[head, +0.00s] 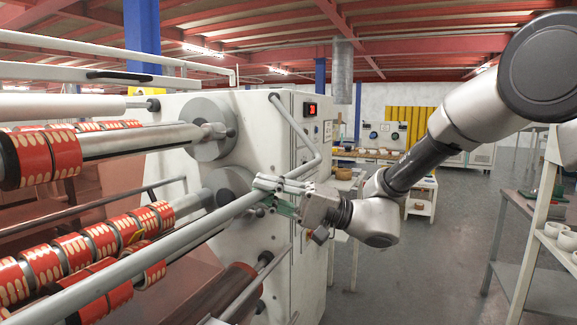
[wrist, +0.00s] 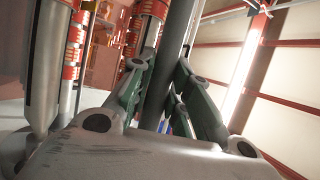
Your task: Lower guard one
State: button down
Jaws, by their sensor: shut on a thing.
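The lower guard (head: 150,255) is a long grey tube crossing the front of the rewinding machine, slanting from the lower left up to the machine's white end cabinet. A bent grey arm (head: 298,125) at the cabinet's side appears to join it, but the joint is hidden behind my gripper. My gripper (head: 268,195) is shut on the tube near its right end. In the wrist view the tube (wrist: 172,65) runs between the green-padded fingers of my gripper (wrist: 170,100).
Red-and-cream tape rolls (head: 75,258) sit on shafts behind the tube. A white upper bar (head: 90,75) spans the machine above. A shelf rack (head: 540,220) stands at the right, with open grey floor (head: 385,275) between it and the machine.

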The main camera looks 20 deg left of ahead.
jog(key=a+f+n+g+y, duration=0.1)
jog(key=a+f+g+y, duration=0.1)
jog(key=a+f, duration=0.2)
jog(key=shift+w+a+f+n, duration=0.3)
jog(key=shift+a+n, duration=0.1)
jog(key=shift+a, duration=1.2)
jog(key=c, duration=1.3)
grip_release()
jog(key=shift+a, duration=0.2)
jog(key=shift+d, duration=0.15)
jog(key=v, duration=1.2)
jog(key=shift+f, duration=0.1)
